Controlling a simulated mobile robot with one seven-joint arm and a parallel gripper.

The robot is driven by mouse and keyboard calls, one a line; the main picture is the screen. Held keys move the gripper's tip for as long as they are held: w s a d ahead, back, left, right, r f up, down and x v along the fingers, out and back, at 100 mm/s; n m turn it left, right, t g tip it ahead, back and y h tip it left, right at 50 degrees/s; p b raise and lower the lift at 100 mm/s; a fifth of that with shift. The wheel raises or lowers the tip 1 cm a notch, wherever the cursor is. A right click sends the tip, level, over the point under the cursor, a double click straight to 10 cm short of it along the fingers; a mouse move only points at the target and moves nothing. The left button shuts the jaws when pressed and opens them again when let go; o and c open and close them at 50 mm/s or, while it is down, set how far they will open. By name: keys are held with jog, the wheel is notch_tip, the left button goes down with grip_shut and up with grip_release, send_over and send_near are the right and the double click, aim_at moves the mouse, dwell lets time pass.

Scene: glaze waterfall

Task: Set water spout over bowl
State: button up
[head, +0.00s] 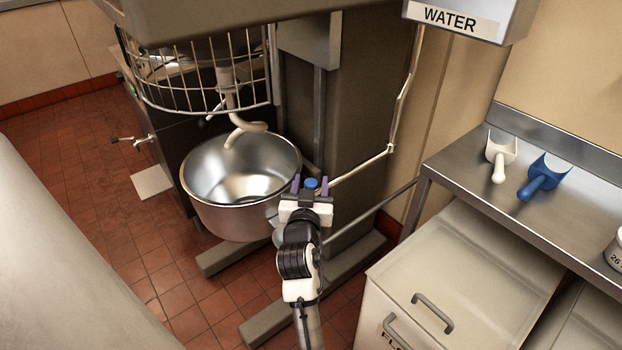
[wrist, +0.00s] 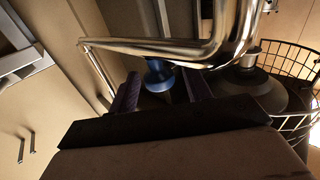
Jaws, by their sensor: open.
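The water spout (head: 360,168) is a thin metal pipe from the WATER box, bending at an elbow and running left toward the mixer bowl. In the wrist view the shiny spout pipe (wrist: 150,48) crosses the top and bends upward at right. A blue knob (head: 311,183) shows at its near end; the wrist view shows this knob (wrist: 158,76) between my fingers. My gripper (head: 311,190) is open, its purple fingers on either side of the knob; contact cannot be told. The steel bowl (head: 215,205) is just left of my gripper, under the mixer hook. The spout's outlet is hidden.
The WATER box (head: 468,18) hangs at the top right. A wire guard (head: 195,95) surrounds the hook (head: 245,125). A steel counter (head: 560,225) holds a white scoop (head: 499,158) and a blue scoop (head: 543,178). A lidded bin (head: 465,270) stands right of my arm.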

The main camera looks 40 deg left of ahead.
jog(key=shift+w+a, duration=0.15)
jog(key=shift+w, duration=0.2)
jog(key=shift+c, duration=0.4)
grip_shut()
jog(key=shift+a, duration=0.15)
